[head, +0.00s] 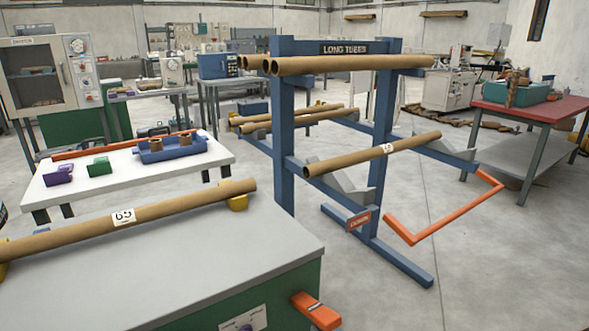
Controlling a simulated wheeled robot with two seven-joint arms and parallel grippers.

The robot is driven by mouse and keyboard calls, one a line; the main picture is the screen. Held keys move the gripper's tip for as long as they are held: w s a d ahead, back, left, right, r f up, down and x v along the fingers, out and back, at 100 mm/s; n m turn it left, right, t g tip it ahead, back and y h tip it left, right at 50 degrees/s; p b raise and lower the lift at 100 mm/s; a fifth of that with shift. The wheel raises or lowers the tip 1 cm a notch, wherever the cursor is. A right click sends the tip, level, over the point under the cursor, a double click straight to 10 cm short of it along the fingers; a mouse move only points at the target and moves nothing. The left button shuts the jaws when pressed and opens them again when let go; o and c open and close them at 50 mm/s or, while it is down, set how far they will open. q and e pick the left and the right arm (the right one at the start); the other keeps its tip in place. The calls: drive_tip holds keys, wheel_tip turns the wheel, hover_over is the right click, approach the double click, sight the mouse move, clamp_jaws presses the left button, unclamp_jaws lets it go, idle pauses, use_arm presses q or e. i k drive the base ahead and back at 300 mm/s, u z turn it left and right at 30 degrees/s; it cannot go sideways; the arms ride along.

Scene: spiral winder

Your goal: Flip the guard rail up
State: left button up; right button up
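The guard rail (458,214) is an orange U-shaped bar at the front right of the blue tube rack (284,150). It sticks out from the rack's lower right side, low over the floor and below the middle tube. Its far end meets the rack near the end of a blue arm; how its near end joins the rack is unclear. A red label plate (358,221) sits on the rack near the rail's near end. Neither of my grippers is in view.
A grey-topped green bench (200,265) with a long cardboard tube (130,216) fills the lower left. An orange handle (316,310) sticks out from its right side. A red-topped table (530,107) stands at right. The floor right of the rail is clear.

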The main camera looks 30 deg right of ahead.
sight(410, 241)
drive_tip(key=z, duration=2.2)
drive_tip(key=k, duration=0.6)
drive_tip(key=z, duration=0.5)
drive_tip(key=i, duration=1.2)
drive_tip(key=u, duration=0.6)
drive_tip(key=i, duration=0.4)
drive_tip(key=u, duration=0.3)
